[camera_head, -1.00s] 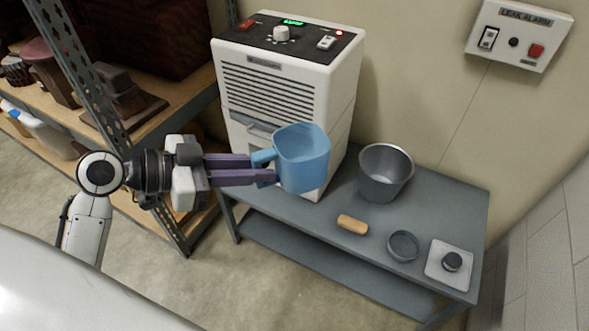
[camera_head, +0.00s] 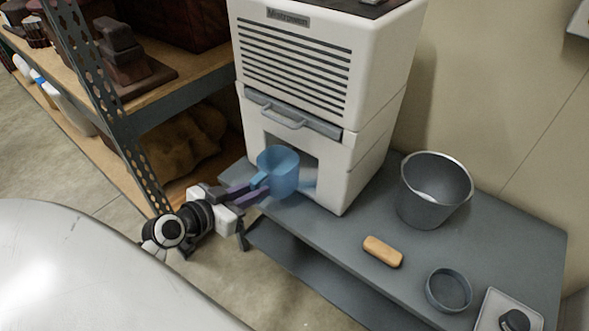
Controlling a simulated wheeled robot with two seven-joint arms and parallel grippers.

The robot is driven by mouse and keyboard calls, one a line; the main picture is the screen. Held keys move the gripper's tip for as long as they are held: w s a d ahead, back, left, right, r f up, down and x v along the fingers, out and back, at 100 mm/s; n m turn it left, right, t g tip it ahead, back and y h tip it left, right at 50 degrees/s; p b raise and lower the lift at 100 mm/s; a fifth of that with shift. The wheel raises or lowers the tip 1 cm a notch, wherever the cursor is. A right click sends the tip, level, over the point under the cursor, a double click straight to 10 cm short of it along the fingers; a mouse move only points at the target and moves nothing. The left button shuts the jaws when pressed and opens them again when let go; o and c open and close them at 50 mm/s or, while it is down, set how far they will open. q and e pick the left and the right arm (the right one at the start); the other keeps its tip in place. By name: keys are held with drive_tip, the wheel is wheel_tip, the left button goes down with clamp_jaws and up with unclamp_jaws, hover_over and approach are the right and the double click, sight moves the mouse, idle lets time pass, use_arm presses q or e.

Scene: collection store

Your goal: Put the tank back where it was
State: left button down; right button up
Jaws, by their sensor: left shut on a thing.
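The tank (camera_head: 279,172) is a blue, open-topped container with a handle on its left side. It is upright in front of the opening low in the white dehumidifier (camera_head: 300,65); I cannot tell whether it touches the table or the opening's edge. My left gripper (camera_head: 258,184), with purple fingers, is shut on the tank's handle. The dark opening (camera_head: 285,146) is partly hidden behind the tank. My right gripper is not in view.
A grey metal bucket (camera_head: 434,190) stands on the grey table (camera_head: 345,222), right of the dehumidifier. A shelf rack (camera_head: 185,92) stands at left.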

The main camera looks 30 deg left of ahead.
sight(289, 169)
use_arm(q)
drive_tip(key=w, duration=0.4)
drive_tip(key=w+b, duration=0.1)
drive_tip(key=w, duration=0.3)
drive_tip(key=w+d, duration=0.1)
drive_tip(key=w, duration=0.4)
drive_tip(key=shift+f+b, duration=1)
drive_tip(key=shift+f, duration=0.7)
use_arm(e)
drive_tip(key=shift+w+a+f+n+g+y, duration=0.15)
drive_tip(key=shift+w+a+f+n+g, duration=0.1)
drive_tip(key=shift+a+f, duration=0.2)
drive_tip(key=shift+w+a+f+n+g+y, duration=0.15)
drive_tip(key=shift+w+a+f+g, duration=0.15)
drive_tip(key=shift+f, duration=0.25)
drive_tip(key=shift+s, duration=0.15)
use_arm(q)
drive_tip(key=shift+f, duration=0.15)
drive_tip(key=c, duration=2.1)
unclamp_jaws()
drive_tip(key=shift+f, duration=0.15)
drive_tip(key=o, duration=0.5)
drive_tip(key=shift+c, duration=0.2)
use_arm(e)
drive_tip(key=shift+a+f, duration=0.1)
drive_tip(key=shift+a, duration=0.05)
use_arm(q)
drive_tip(key=shift+r, duration=0.2)
